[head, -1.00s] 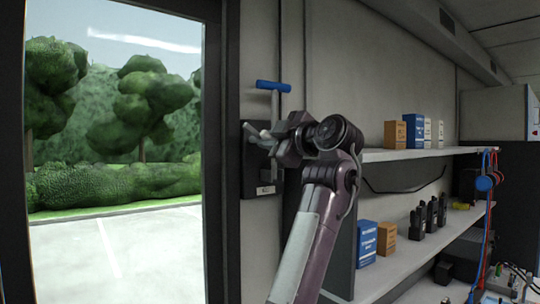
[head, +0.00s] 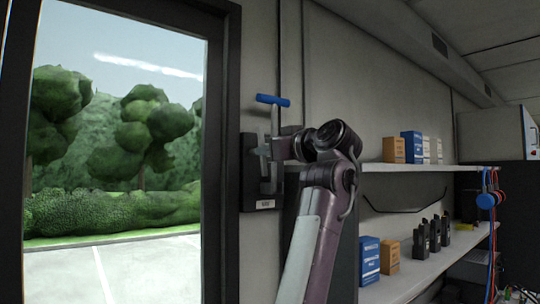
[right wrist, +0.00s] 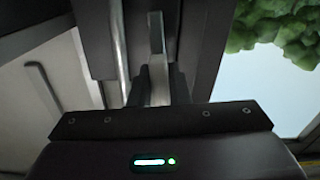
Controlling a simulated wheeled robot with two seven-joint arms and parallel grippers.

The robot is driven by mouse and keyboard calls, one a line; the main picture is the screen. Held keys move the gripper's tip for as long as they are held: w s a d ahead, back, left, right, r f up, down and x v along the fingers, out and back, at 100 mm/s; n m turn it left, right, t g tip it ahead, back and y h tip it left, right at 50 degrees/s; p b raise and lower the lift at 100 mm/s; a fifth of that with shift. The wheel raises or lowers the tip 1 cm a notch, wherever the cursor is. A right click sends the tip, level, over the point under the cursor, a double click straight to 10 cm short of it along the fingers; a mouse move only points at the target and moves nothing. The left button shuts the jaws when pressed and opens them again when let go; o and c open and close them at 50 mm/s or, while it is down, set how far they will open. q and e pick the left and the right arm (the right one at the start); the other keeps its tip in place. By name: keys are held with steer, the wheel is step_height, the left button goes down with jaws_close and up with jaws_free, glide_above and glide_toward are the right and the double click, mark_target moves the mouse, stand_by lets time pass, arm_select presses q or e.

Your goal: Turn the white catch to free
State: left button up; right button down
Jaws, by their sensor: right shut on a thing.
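The white catch (head: 260,151) sits on a dark plate (head: 249,186) on the wall beside the door frame. Its pale end shows just left of my right gripper (head: 270,150); the rest is hidden behind the fingers. My right gripper is shut on the catch. In the right wrist view a pale flat bar, the catch (right wrist: 157,45), stands between the two dark fingers (right wrist: 156,88). A small label (head: 265,204) is at the plate's bottom, too small to read. My left gripper is not in view.
A blue T-handle (head: 272,100) on a grey rod rises just above my right gripper. A glazed door (head: 222,130) is at the left. Shelves (head: 425,168) with boxes and radios are at the right, with hoses (head: 487,200) beyond.

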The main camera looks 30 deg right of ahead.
steer(key=shift+f+m, duration=0.15)
steer(key=shift+m, duration=0.45)
steer(key=c, duration=1.4)
jaws_free()
steer(key=s+b, duration=0.3)
steer(key=s, duration=0.4)
steer(key=shift+s+d+b, duration=0.3)
steer(key=shift+s+d, duration=0.05)
